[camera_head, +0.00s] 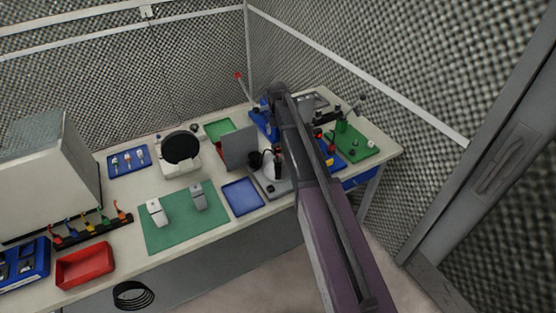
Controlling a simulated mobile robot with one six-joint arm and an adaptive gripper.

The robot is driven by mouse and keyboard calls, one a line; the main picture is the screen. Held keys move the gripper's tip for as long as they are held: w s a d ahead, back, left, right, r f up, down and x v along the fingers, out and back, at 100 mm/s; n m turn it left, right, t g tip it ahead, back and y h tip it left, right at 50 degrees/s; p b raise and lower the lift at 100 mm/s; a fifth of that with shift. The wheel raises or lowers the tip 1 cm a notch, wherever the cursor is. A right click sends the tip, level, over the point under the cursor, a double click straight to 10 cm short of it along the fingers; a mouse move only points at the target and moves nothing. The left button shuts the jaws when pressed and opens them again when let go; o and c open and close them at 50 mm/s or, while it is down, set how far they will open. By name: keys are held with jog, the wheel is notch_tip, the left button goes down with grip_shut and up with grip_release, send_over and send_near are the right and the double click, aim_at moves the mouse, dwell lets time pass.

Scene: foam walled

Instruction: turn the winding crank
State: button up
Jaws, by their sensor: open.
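I cannot pick out the winding crank with certainty. A dark mechanism with a thin handle (353,104) stands at the back right of the bench, partly behind my arm. A blue-based device (264,121) with a red-knobbed lever (238,76) stands left of it, also partly covered by my arm. My arm reaches from the bottom right up over the bench, its far end above the blue-based device. My gripper cannot be made out; the arm seems to hide it. Contact with either mechanism cannot be seen.
The bench (216,222) also carries a green board with a fixture (363,146), a grey upright panel (240,147), a blue tray (243,196), a green mat (174,226) and a red bin (84,266). Foam walls (345,50) close in behind and right.

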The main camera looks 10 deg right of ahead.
aim_at(278, 158)
jog(key=shift+f+b, duration=6.35)
jog(key=shift+f, duration=0.2)
jog(key=c, duration=1.1)
